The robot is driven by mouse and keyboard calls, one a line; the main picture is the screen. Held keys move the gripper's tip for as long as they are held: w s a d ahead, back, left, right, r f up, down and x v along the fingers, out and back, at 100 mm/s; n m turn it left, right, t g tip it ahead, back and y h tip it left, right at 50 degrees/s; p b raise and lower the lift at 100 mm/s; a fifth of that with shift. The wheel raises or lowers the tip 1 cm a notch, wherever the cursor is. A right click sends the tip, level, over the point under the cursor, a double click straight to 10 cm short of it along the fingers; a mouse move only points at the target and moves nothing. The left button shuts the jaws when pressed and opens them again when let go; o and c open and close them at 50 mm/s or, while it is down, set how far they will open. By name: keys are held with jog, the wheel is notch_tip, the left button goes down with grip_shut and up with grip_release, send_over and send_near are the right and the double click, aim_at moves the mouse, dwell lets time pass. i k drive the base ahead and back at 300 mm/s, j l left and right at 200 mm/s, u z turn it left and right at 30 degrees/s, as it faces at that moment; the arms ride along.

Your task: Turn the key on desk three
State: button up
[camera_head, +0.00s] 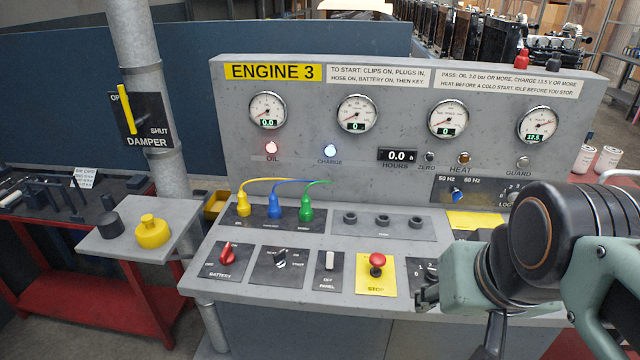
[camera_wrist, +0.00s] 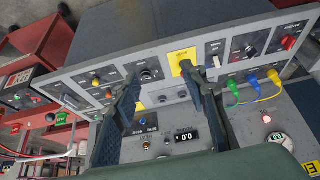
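Desk three is the grey console (camera_head: 480,85) marked ENGINE 3. Its key switch (camera_head: 281,257) sits on a dark plate on the lower sloping panel, between the red battery switch (camera_head: 227,252) and the white panel switch (camera_head: 329,261). In the wrist view, turned nearly upside down, the key switch (camera_wrist: 250,49) is at upper right, outside my fingers. My gripper (camera_head: 427,292) is right of the red stop button (camera_head: 377,262), apart from the key. In the wrist view my gripper (camera_wrist: 160,84) is open, with nothing seen between its fingers. One finger partly hides the yellow stop plate.
Yellow, blue and green plugs (camera_head: 274,207) stand in sockets behind the key, with cables arching back. The oil lamp (camera_head: 271,148) glows red; the charge lamp (camera_head: 330,151) is lit. A pipe with a yellow damper lever (camera_head: 127,108) rises at left. Space above the key is clear.

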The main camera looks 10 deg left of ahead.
aim_at(280, 263)
jog(key=i+j, duration=0.4)
jog(key=i+j+u, duration=0.1)
jog(key=i+j, duration=0.35)
jog(key=j, duration=0.15)
